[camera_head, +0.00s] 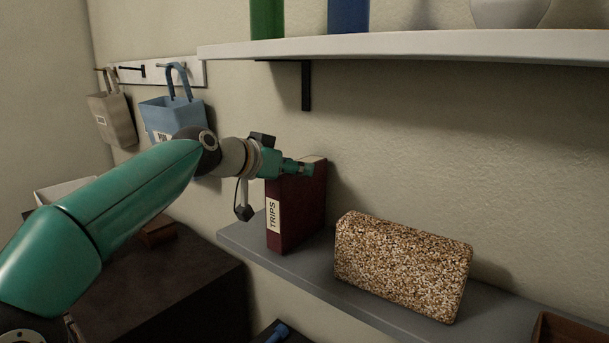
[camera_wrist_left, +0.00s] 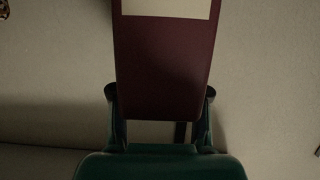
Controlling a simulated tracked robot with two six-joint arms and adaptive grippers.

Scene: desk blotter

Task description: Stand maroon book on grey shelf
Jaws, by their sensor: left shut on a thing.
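The maroon book (camera_head: 298,211) stands upright at the left part of the grey shelf (camera_head: 320,285), its spine with a white "TRIPS" label facing out. Its bottom edge appears to be at the shelf surface; I cannot tell if it bears its weight there. My left gripper (camera_head: 304,168) is shut on the book near its top. In the left wrist view the maroon book (camera_wrist_left: 165,65) sits between the two fingers of the left gripper (camera_wrist_left: 160,100). My right gripper is not in view.
A speckled tan block (camera_head: 402,265) stands on the grey shelf right of the book, with a small gap between. A white shelf (camera_head: 420,46) with green and blue items is above. Bags (camera_head: 172,116) hang on a hook rail at left. A dark cabinet (camera_head: 165,285) is below left.

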